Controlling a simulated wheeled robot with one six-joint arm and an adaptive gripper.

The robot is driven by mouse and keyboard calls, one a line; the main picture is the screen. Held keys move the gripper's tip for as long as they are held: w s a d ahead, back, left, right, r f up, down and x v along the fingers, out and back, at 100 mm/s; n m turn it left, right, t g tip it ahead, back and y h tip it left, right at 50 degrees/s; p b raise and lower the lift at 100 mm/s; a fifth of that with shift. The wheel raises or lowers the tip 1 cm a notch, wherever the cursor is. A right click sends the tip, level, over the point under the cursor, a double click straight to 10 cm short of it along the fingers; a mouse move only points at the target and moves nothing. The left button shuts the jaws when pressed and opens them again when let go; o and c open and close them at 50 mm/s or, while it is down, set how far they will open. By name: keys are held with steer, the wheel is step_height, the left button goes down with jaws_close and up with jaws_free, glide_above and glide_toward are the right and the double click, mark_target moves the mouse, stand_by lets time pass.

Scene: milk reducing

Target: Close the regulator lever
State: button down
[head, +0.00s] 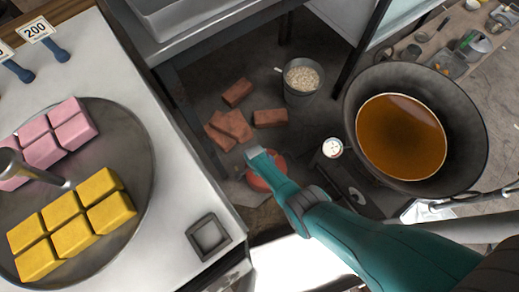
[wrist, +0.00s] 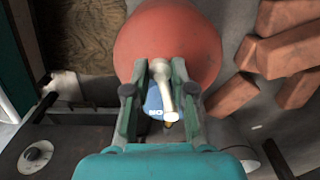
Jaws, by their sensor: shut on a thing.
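A red gas cylinder (wrist: 202,35) stands on the floor, at the top middle of the wrist view; it is partly hidden behind my gripper in the head view (head: 258,184). A blue regulator (wrist: 153,101) sits by the cylinder, between my fingers. A cream regulator lever (wrist: 164,88) lies over the regulator, running lengthwise between the fingers. My gripper (wrist: 160,72) is shut on the lever, one finger on each side of it. In the head view my gripper (head: 254,155) reaches down over the cylinder, and the regulator and lever are hidden.
Several bricks (head: 270,117) lie on the floor beyond the cylinder, near a metal bucket (head: 291,96). A large wok (head: 467,130) of brown liquid stands at right. A white counter (head: 176,190) with sweets stands at left.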

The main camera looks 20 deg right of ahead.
steer(key=shift+w+a+m, duration=0.3)
steer(key=shift+w+m, duration=0.55)
steer(key=shift+m, duration=0.25)
steer(key=shift+r, duration=0.1)
steer(key=c, duration=1)
jaws_free()
steer(key=shift+o, duration=0.2)
step_height(320, 180, up, 12)
steer(key=shift+d, duration=0.1)
